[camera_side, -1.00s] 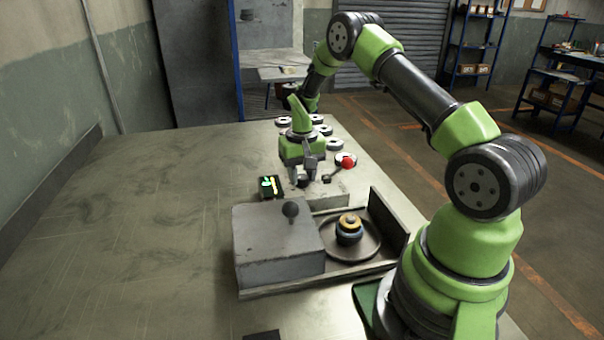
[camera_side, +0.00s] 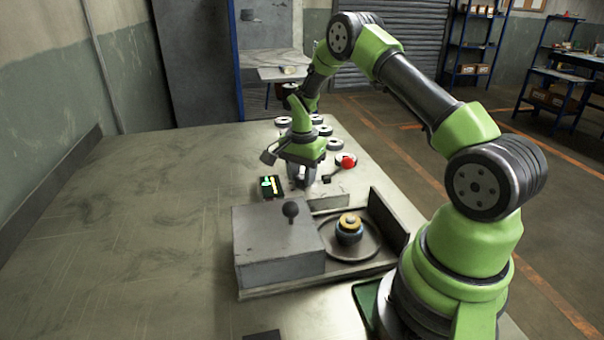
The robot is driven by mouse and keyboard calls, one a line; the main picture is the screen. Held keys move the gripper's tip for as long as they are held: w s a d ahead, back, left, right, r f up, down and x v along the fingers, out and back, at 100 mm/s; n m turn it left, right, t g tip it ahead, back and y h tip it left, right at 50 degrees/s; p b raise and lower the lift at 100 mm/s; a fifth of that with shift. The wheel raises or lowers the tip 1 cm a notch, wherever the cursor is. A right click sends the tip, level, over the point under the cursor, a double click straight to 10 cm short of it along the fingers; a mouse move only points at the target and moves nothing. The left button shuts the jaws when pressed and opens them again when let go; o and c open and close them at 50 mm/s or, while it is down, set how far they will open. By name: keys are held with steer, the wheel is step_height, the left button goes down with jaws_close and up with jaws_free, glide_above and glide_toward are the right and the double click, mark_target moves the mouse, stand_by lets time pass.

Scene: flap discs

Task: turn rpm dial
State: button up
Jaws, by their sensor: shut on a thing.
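My gripper (camera_side: 301,186) points down behind the grey machine box, at the far side of its base. Its jaws are shut on the rpm dial, which is mostly hidden by the fingers at this distance. A small dark display (camera_side: 272,186) with lit green and yellow marks stands just left of the gripper. A red ball-topped lever (camera_side: 348,161) is to the right of the gripper.
The grey box (camera_side: 278,245) with a black ball knob (camera_side: 290,209) stands in front of the gripper. Beside it, a round plate (camera_side: 368,248) bears stacked discs (camera_side: 350,229). Several flap discs (camera_side: 334,144) lie behind. The table's left side is clear.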

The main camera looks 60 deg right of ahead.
mark_target(302, 176)
steer(key=shift+m, duration=0.6)
steer(key=o, duration=0.9)
steer(key=shift+r, duration=0.1)
step_height(302, 176, up, 10)
steer(key=shift+f, duration=0.1)
